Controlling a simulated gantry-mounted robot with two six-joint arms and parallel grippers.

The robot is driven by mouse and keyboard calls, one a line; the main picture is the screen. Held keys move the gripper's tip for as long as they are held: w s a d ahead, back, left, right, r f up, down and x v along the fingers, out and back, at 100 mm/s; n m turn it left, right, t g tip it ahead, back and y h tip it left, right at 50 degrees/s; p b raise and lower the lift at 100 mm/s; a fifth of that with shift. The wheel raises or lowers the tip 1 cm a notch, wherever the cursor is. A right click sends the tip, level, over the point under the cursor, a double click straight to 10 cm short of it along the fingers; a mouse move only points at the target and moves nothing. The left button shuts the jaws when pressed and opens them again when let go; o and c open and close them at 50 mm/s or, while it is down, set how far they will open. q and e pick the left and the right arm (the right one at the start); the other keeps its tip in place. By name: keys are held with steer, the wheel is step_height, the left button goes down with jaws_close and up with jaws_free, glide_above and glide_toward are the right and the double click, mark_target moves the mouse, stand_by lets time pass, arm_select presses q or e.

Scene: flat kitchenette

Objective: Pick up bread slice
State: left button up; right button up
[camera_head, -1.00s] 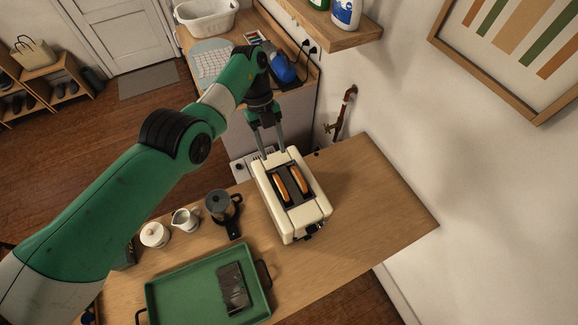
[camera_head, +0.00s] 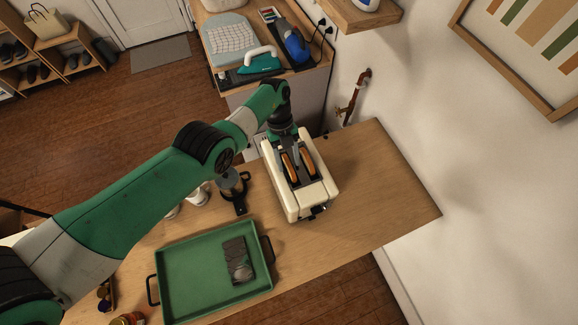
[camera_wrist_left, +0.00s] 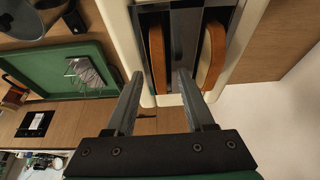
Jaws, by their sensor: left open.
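The cream toaster (camera_head: 318,191) stands on the wooden counter with two bread slices upright in its slots, one on the left (camera_head: 287,164) and one on the right (camera_head: 307,161). My left gripper (camera_head: 291,150) is open and empty above the toaster's far end. In the left wrist view the gripper (camera_wrist_left: 160,74) has its fingers apart; the left bread slice (camera_wrist_left: 157,58) shows between the fingertips, and the right slice (camera_wrist_left: 213,52) lies outside the right finger. I cannot tell how far the tips are above the slots. My right gripper is not in view.
A green tray (camera_head: 185,280) with a dark patterned item (camera_head: 238,262) in it sits at the counter's front left. A coffee pot (camera_head: 234,185) stands left of the toaster, partly hidden by my arm. The counter right of the toaster is clear up to the wall.

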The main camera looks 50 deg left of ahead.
arm_select(q)
steer(key=shift+f, duration=0.1)
jaws_close()
stand_by(1.3)
